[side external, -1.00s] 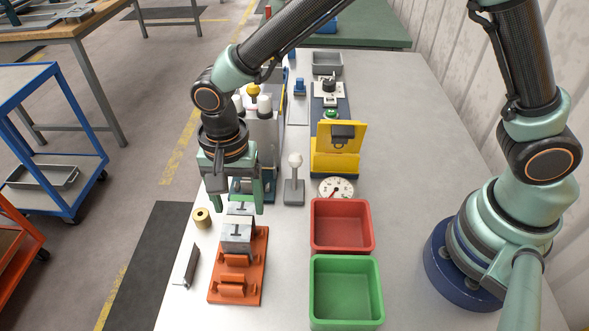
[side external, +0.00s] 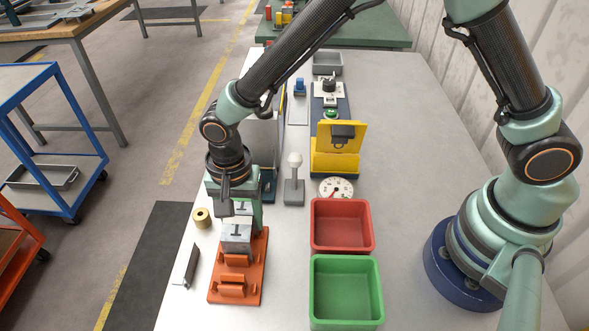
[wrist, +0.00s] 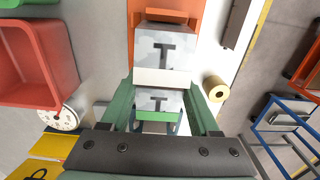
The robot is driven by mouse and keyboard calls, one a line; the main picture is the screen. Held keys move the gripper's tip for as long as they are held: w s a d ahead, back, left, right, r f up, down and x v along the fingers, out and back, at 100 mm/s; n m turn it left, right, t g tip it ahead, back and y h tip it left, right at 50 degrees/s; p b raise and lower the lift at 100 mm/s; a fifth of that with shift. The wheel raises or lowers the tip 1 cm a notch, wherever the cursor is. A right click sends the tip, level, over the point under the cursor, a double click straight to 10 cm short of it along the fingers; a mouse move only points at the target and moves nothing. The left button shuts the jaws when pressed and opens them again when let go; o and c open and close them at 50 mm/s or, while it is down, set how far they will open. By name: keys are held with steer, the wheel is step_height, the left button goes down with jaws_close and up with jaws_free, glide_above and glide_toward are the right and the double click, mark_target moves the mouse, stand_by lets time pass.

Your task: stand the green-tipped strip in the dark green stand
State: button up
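My gripper (side external: 240,212) is over the far end of an orange base (side external: 235,291). In the wrist view my two green fingers (wrist: 160,112) stand apart, one on each side of a grey piece with a dark T mark (wrist: 157,101). I see no clear contact, and the gripper looks open. A narrow green edge (wrist: 157,116) shows at the near side of this piece; I cannot tell whether it is the strip's green tip. A second grey T-marked block (wrist: 165,50) sits on the orange base. I cannot clearly make out the dark green stand.
A brass roll (side external: 201,218) and a dark angled piece (side external: 191,265) lie left of the base. A red bin (side external: 342,248) and a green bin (side external: 345,322) stand to its right. A round-knobbed lever (side external: 294,180), a dial (side external: 337,188) and a yellow device (side external: 338,150) are behind.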

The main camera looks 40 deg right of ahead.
mark_target(240, 213)
steer(key=shift+r, duration=1.1)
stand_by(0.6)
steer(key=shift+r, duration=2.65)
steer(key=w+d, duration=0.8)
steer(key=shift+r, duration=0.4)
steer(key=shift+f, duration=2.65)
steer(key=shift+f, duration=0.1)
steer(key=o, duration=1)
steer(key=shift+c, duration=0.2)
steer(key=shift+o, duration=0.2)
